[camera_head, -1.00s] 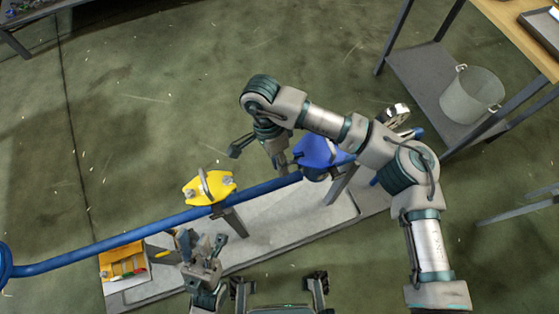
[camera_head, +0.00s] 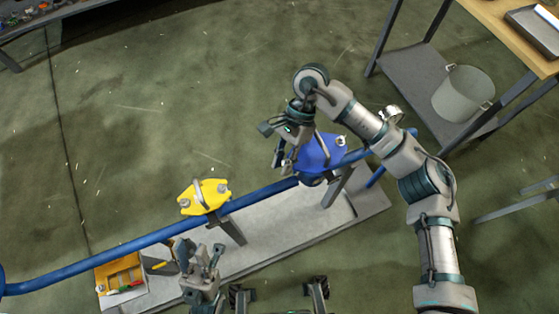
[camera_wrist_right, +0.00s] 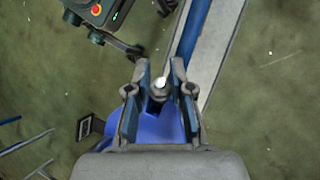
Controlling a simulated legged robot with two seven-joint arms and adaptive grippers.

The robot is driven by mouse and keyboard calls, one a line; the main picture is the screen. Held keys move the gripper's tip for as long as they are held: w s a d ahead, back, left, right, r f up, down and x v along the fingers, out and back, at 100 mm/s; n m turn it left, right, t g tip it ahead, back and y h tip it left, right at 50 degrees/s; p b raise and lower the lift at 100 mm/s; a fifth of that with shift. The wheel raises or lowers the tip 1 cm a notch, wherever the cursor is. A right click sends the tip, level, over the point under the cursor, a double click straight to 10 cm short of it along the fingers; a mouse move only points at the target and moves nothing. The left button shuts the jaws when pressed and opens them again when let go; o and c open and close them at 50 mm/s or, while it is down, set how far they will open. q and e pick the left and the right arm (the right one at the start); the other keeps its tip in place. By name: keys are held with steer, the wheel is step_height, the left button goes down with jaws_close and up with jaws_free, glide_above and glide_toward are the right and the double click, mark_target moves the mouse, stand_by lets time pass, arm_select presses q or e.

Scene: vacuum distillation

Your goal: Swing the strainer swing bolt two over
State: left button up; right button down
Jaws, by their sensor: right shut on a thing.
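The blue strainer cover (camera_head: 322,155) sits on the blue pipe at the middle right of the head view. It also shows below my fingers in the right wrist view (camera_wrist_right: 155,125). My right gripper (camera_wrist_right: 161,68) is over the left side of the cover, its fingers shut on a swing bolt (camera_wrist_right: 160,84) with a bright metal end. In the head view, the arm partly hides this bolt. Another bolt (camera_head: 341,141) shows on the cover's right side. My left gripper (camera_head: 206,254) is open and empty, low in front of the pipe.
A yellow cover (camera_head: 204,197) with bolts stands on the pipe to the left. The blue pipe (camera_head: 130,243) runs over a grey base plate (camera_head: 265,235). An orange tool tray (camera_head: 120,276) lies at lower left. A bucket (camera_head: 462,92) stands on a shelf at upper right.

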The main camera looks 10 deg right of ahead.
steer(key=shift+w+d+y, duration=0.15)
steer(key=shift+d+y, duration=0.1)
steer(key=shift+y, duration=0.05)
stand_by(0.4)
steer(key=c, duration=1.2)
jaws_free()
steer(key=shift+w, duration=0.1)
steer(key=shift+c, duration=0.2)
steer(key=v, duration=1.2)
steer(key=shift+w+f, duration=0.15)
steer(key=shift+f, duration=0.05)
steer(key=shift+d, duration=0.1)
